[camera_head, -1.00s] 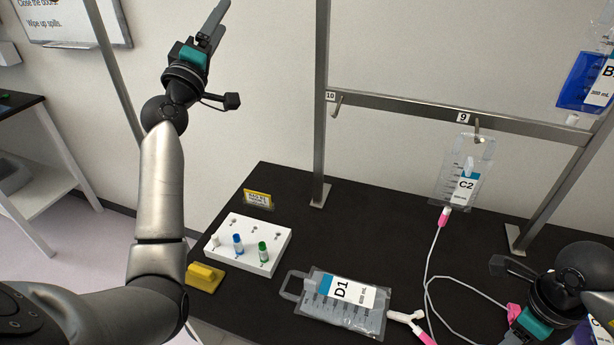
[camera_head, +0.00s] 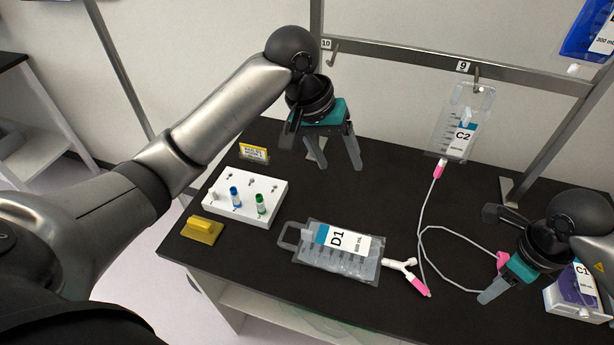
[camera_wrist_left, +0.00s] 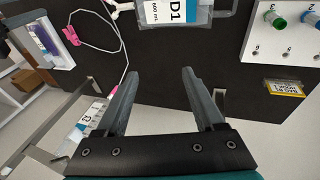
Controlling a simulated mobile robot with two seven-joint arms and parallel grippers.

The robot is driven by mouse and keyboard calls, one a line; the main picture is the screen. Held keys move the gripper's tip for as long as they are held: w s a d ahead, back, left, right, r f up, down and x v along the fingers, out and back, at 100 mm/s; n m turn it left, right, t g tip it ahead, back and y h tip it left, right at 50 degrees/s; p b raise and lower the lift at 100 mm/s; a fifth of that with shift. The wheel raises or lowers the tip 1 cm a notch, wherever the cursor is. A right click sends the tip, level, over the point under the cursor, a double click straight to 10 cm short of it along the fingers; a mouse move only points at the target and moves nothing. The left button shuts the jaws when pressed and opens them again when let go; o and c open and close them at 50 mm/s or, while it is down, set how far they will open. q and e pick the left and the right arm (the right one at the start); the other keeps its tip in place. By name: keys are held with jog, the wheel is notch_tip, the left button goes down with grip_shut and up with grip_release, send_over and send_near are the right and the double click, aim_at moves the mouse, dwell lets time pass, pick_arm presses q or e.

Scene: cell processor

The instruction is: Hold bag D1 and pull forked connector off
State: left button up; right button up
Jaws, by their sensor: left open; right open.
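Bag D1 (camera_head: 340,253) is a clear bag with a white and blue label, lying flat on the black table in the head view. Its edge also shows at the top of the left wrist view (camera_wrist_left: 175,12). The white forked connector (camera_head: 402,265) sits at the bag's right end, with a pink piece (camera_head: 420,287) on one branch. My left gripper (camera_head: 345,167) is open and empty, above the table behind bag D1, fingers pointing down. My right gripper (camera_head: 490,290) is at the right, beside the tubing and right of the connector; it is open, and its fingers are partly hidden.
Bag C2 (camera_head: 459,125) hangs from hook 9, its tube looping over the table to a pink clamp (camera_head: 502,262). A white rack (camera_head: 272,187) with vials and a yellow block (camera_head: 203,230) stand left. A box with bag C1 (camera_head: 580,295) is at right. Metal posts stand behind.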

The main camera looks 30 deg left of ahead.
aim_at(307, 231)
pick_arm(q)
jog(key=s+a+f+g+y, duration=0.3)
jog(key=s+a, duration=0.1)
jog(key=s, duration=0.1)
jog(key=f, duration=1.5)
jog(key=shift+s+d+f, duration=0.1)
jog(key=shift+d, duration=0.15)
grip_shut()
dwell(0.6)
dwell(0.5)
dwell(2.1)
